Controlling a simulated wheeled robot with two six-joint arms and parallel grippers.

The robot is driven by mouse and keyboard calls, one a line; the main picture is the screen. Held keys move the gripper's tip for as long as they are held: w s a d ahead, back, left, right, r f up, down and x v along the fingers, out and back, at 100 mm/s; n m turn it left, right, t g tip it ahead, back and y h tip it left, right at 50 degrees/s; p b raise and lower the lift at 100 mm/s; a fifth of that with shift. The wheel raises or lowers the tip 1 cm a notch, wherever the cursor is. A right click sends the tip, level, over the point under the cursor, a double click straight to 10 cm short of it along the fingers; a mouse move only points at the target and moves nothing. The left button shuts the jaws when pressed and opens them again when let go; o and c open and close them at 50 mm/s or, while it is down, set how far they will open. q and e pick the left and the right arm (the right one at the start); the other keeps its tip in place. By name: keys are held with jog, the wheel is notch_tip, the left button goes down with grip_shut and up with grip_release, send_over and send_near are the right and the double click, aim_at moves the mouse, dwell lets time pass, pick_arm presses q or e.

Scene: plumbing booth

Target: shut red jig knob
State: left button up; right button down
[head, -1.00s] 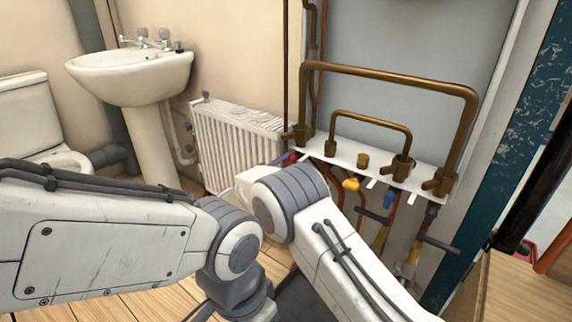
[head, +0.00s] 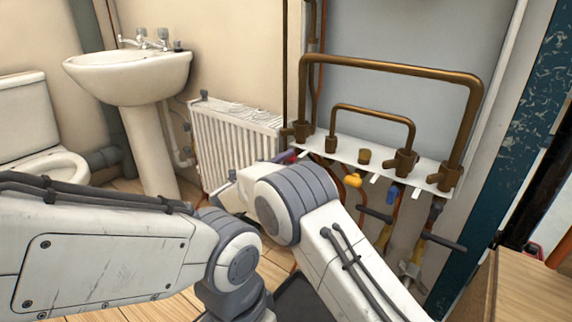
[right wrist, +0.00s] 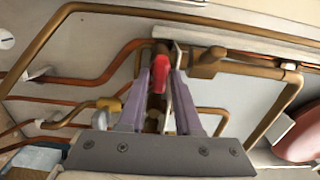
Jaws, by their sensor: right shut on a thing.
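The red knob (right wrist: 161,66) shows in the right wrist view, between the two purple fingers of my right gripper (right wrist: 163,80). The fingers are closed on it. In the head view my right gripper (head: 285,157) is a small, partly hidden patch at the left end of the white jig plate (head: 343,155), and the knob cannot be made out clearly there. A yellow knob (head: 353,180) and a blue knob (head: 392,193) hang under the plate further right. My left arm comes in from the left, and its gripper is not in view.
Brown pipe loops (head: 395,69) rise from the plate in front of a grey panel. A white radiator (head: 235,145) stands close to the left of my right gripper. A basin (head: 130,75) and a toilet are further left. A wooden surface (head: 530,285) is at the right.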

jog(key=shift+m, duration=0.3)
jog(key=c, duration=0.8)
grip_release()
